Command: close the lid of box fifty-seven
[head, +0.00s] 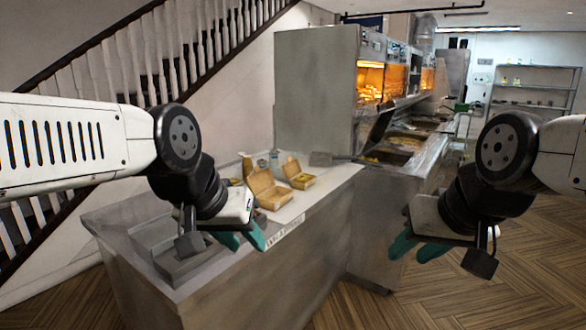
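Two small tan boxes stand on the counter with their lids raised. The nearer, larger box (273,199) is left of the smaller box (302,181). No number is readable on either, so I cannot tell which is box fifty-seven. My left gripper (242,239) is in front of and below the nearer box in the picture, apart from it, with its teal fingers spread and nothing between them. My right gripper (416,248) is off to the right of the counter, in front of the fryer, with its teal fingers apart and empty.
Small items stand behind the boxes, partly hidden. The fryer range (395,152) adjoins at the right. Wooden floor (500,300) is clear.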

